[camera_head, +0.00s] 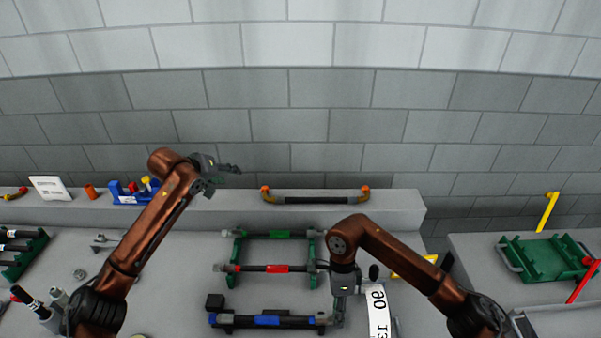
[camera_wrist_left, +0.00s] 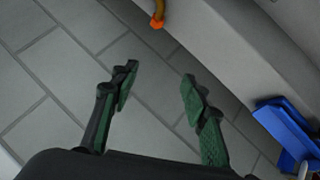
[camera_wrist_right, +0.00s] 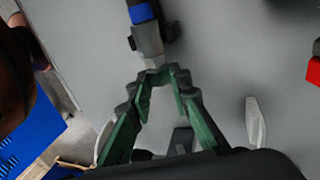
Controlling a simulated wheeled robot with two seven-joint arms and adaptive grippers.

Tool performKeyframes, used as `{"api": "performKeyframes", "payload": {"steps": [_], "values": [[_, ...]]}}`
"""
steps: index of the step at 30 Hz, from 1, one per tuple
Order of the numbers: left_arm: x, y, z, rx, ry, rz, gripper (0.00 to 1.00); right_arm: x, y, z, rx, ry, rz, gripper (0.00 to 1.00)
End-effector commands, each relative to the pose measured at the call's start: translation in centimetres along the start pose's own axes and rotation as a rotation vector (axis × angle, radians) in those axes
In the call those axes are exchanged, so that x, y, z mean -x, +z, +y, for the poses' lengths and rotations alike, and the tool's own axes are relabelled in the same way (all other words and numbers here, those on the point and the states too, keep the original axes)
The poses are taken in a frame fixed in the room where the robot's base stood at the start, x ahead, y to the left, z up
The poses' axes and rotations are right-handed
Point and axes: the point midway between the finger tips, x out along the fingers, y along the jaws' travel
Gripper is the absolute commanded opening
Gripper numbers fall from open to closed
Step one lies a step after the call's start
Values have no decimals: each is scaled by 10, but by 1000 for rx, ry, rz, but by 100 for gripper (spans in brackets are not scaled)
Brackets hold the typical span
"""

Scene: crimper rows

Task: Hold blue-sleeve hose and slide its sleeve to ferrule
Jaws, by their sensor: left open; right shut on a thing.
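The blue-sleeve hose lies across the front of the bench, its blue sleeve (camera_head: 268,320) around the black hose near mid-length. Smaller blue marks show near its ends. In the right wrist view its grey end fitting (camera_wrist_right: 148,42) sits beside a blue band (camera_wrist_right: 141,13). My right gripper (camera_head: 339,318) is at the hose's right end; its fingertips (camera_wrist_right: 160,76) are closed on the end fitting. My left gripper (camera_head: 225,178) is open and empty, raised high at the back, far from the hose.
Behind the blue-sleeve hose are a red-sleeve hose (camera_head: 278,268) and a green-sleeve hose (camera_head: 277,235) on a green rack. A black bar with orange ends (camera_head: 316,199) lies on the back ledge. A white label strip (camera_head: 379,310) is right of my right gripper. A green tray (camera_head: 541,259) stands far right.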

Motion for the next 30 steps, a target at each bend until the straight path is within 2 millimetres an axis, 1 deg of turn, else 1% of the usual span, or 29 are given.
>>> {"api": "performKeyframes", "payload": {"steps": [1,5,6,8,9,11,12,14,15,17,18,20,21,22,23,27,30], "values": [[-4,18,19,-46,-6,-45,42,-1,-1,0,-1,2,4,0],[-11,68,55,-164,-40,-166,42,-1,-1,0,-2,2,4,0],[-12,84,64,-204,-53,-205,42,-1,-2,0,-2,2,4,0],[-12,110,79,-269,-75,-263,42,-1,-2,0,-2,2,4,0],[-11,126,87,-315,-92,-302,42,-1,-2,0,-2,2,4,0],[-8,153,98,-391,-121,-363,42,-1,-2,0,-2,2,4,0],[-6,170,105,-444,-143,-405,42,-1,-2,0,-2,2,4,0],[0,197,113,-531,-179,-467,42,-1,-2,0,-2,2,4,0],[5,214,118,-592,-208,-508,42,-1,-2,0,-2,2,4,0],[14,239,122,-691,-257,-572,42,-1,-2,0,-2,2,4,0],[22,255,123,-760,-296,-614,42,-1,-2,0,-2,2,4,0],[34,278,123,-872,-361,-679,42,-1,-2,0,-2,2,4,0],[44,291,122,-952,-411,-721,42,-1,-2,0,-2,2,4,0],[52,300,120,-1013,-453,-754,42,-1,-2,0,-2,2,4,0],[57,307,116,-1073,-457,-792,42,-1,-2,0,-2,2,4,0],[70,341,107,-1366,-343,-970,42,-1,-2,0,-2,2,4,0],[81,362,99,-1540,-266,-1085,42,-1,-1,0,-2,1,3,0]]}}
